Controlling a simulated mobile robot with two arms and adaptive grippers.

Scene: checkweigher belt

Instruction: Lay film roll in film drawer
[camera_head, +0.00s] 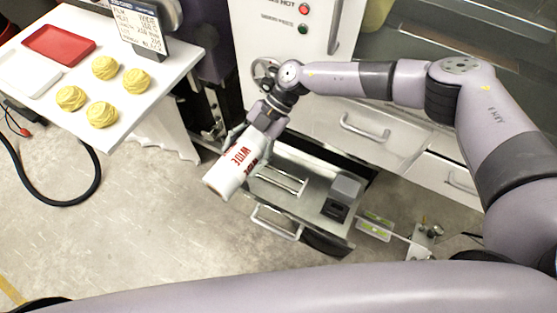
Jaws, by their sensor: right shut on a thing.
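The film roll (233,170) is a white cylinder with red "WIDE" lettering. My right gripper (266,120) is shut on its upper end and holds it tilted, its free end toward the lower left. The open film drawer (320,226) is pulled out low from the white cabinet, just right of and below the roll. In the picture the roll overlaps the drawer's left side; its height above it is hard to judge. Inside the drawer are a metal bar (277,180) and a dark grey block (341,197). My left gripper is not in view.
A white table (138,108) at the upper left bears several yellow dough-like pieces (103,114), a red tray (58,45), a white tray (28,73) and a sign (139,25). A black hose (62,203) lies on the floor. Closed drawers (375,125) sit above the open one.

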